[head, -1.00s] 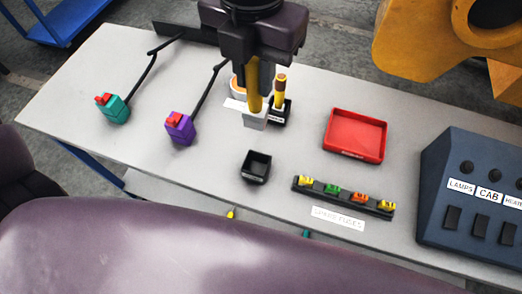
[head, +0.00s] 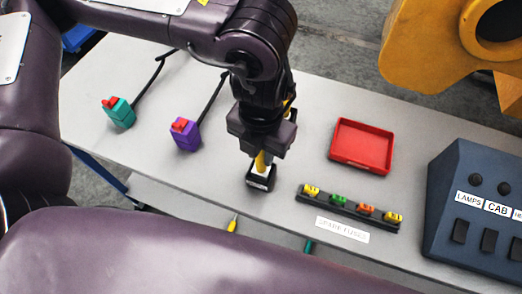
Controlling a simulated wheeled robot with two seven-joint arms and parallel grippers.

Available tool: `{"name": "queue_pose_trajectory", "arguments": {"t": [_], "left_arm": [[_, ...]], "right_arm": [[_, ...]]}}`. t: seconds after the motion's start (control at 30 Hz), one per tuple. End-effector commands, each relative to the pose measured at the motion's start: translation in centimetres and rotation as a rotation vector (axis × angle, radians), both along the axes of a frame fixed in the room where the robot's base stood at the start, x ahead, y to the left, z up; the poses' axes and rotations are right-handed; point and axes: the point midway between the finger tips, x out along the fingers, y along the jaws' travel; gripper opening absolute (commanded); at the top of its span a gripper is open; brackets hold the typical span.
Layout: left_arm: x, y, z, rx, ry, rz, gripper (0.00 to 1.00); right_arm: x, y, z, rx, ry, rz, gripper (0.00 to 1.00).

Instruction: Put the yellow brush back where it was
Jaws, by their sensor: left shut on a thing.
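My left gripper (head: 261,152) is shut on the yellow brush (head: 260,161), which points down over the small black square box (head: 260,183) near the middle of the table. Only a short piece of yellow handle shows below the jaws. The brush's lower end is hidden at the box, so I cannot tell whether it touches the bottom. My right gripper is not in view.
A red tray (head: 361,146) and a black rack (head: 348,206) with several coloured fuses lie to the right. A blue cab panel (head: 480,225) stands at far right. Teal (head: 118,112) and purple (head: 185,134) blocks with black cables lie left. My arm hides the table's back middle.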

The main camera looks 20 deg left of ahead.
Motion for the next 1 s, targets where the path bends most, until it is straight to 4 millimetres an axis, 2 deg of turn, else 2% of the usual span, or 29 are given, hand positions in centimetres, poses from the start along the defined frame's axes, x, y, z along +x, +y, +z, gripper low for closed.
{"name": "queue_pose_trajectory", "arguments": {"t": [0.1,0.47,0.5,0.63,0.67,1.0], "left_arm": [[-0.01,-0.02,-0.93,0.000,0.000,0.001,0.00],[0.02,0.00,-1.38,0.000,-0.001,0.001,0.00],[0.02,0.00,-1.32,0.000,-0.001,0.000,0.25],[0.02,0.00,-1.27,0.000,-0.001,0.001,0.42],[0.02,0.00,-1.26,0.000,-0.001,0.001,0.45],[0.04,0.00,-0.67,0.000,-0.002,0.000,0.45]], "right_arm": [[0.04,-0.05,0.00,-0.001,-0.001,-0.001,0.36],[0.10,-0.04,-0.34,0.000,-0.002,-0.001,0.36],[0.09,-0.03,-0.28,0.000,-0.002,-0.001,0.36],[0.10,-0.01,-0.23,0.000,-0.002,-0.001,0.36],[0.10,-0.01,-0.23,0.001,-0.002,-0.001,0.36],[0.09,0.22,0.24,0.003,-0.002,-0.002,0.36]]}}
